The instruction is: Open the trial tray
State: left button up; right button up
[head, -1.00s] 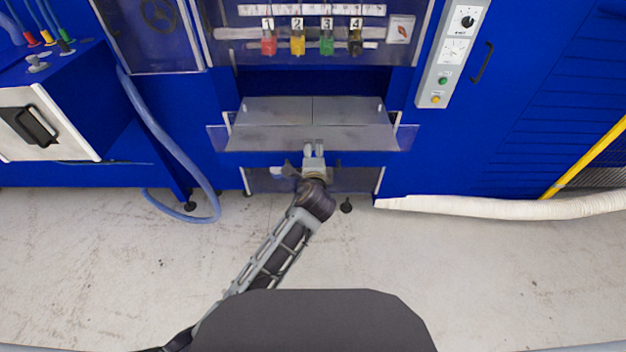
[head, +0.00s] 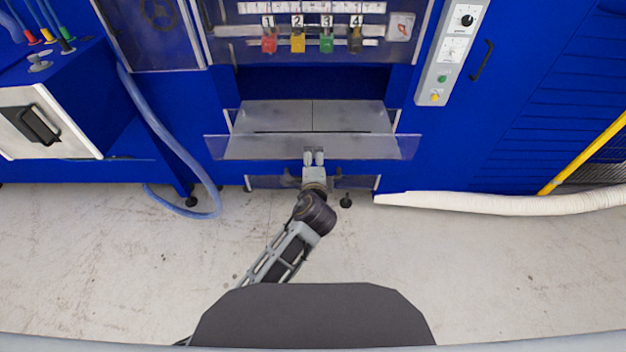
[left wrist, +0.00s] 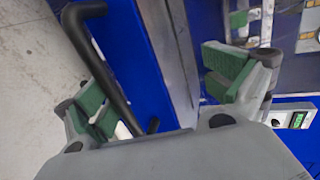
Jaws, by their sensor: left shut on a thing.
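The trial tray (head: 260,147) is a wide grey tray with a clear front part, low in the middle of the blue machine. It stands out a little toward me, with a dark gap line behind its front part. My left gripper (head: 314,157) is at the middle of its front edge and is shut on it. The exact contact is hard to see. In the left wrist view, the green-padded fingers of my left gripper (left wrist: 165,90) flank a blue panel, and a black bar handle (left wrist: 105,70) passes beside the left finger. My right gripper is not in view.
A grey control panel (head: 450,50) is at the right. A blue hose (head: 165,140) hangs at the left, and a white hose (head: 480,205) lies at the right. The floor in front is clear.

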pick_arm(q)
jog(key=r, duration=0.3)
jog(key=shift+s, duration=0.3)
jog(key=shift+s+d+p, duration=0.1)
jog(key=shift+s+p, duration=0.4)
jog(key=shift+c, duration=0.3)
jog(key=shift+s+r+t, duration=0.2)
jog(key=shift+s+t, duration=0.1)
jog(key=shift+s, duration=0.55)
jog(key=c, duration=0.9)
jog(key=shift+f+p+v, duration=0.2)
jog(key=shift+p+v, duration=0.25)
jog(key=shift+v, duration=0.6)
jog(key=shift+f+p+v, duration=0.2)
jog(key=shift+p+v, duration=0.2)
jog(key=shift+v, duration=0.7)
jog(key=shift+f+p+v, duration=0.2)
jog(key=shift+p+v, duration=0.25)
jog(key=shift+v, duration=0.6)
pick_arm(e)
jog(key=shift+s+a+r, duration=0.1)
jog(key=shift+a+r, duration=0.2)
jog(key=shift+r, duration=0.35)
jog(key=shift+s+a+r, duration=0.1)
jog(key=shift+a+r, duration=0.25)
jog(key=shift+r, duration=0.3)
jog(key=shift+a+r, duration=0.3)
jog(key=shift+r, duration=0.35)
pick_arm(q)
jog(key=shift+s, duration=0.15)
